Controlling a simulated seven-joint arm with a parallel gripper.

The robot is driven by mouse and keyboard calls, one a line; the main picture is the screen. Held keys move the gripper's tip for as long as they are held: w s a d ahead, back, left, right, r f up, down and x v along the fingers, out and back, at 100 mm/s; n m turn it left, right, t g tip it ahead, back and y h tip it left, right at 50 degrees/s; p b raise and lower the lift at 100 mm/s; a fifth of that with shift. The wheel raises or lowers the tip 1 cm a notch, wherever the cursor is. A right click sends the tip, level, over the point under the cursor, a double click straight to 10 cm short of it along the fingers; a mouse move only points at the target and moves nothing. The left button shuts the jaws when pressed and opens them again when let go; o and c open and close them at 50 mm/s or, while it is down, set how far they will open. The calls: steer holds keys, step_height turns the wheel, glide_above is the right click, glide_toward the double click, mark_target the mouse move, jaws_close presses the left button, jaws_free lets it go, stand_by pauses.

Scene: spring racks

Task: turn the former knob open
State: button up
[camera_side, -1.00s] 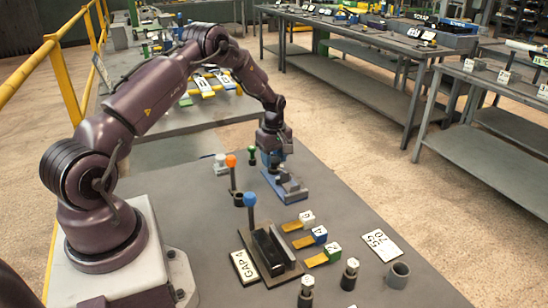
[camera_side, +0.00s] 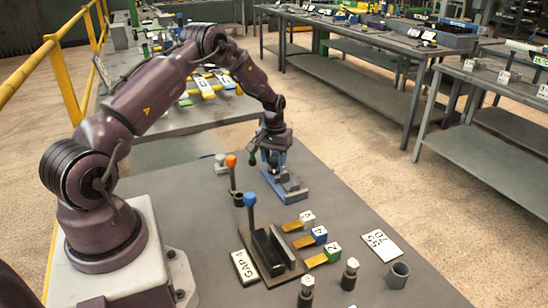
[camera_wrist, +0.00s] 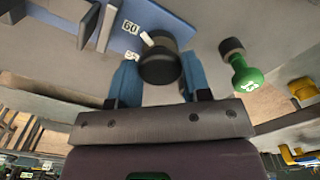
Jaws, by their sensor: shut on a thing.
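The former is a blue fixture (camera_side: 288,187) on the grey bench, with a blue plate also in the wrist view (camera_wrist: 160,22). Its black round knob (camera_wrist: 158,66) with a white pointer (camera_wrist: 148,38) sits between my two blue fingers. The pointer faces a label reading 60 (camera_wrist: 131,27); a second label beside it is partly cut off. My gripper (camera_wrist: 160,84) is shut on the knob, one finger on each side. In the side view my gripper (camera_side: 274,158) is down over the far end of the former and hides the knob.
A green-topped peg (camera_wrist: 245,72) stands close to my gripper. Orange (camera_side: 231,161) and blue (camera_side: 250,199) knobbed pins stand nearer the arm. A gap fixture (camera_side: 268,250), several tagged strips (camera_side: 303,242) and a grey cup (camera_side: 398,274) are in front.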

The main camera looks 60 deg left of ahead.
mark_target(274, 159)
steer(key=m, duration=0.6)
steer(key=shift+m, duration=0.3)
steer(key=m, duration=0.6)
steer(key=shift+m, duration=0.3)
steer(key=o, duration=0.9)
step_height(274, 159, up, 13)
stand_by(0.3)
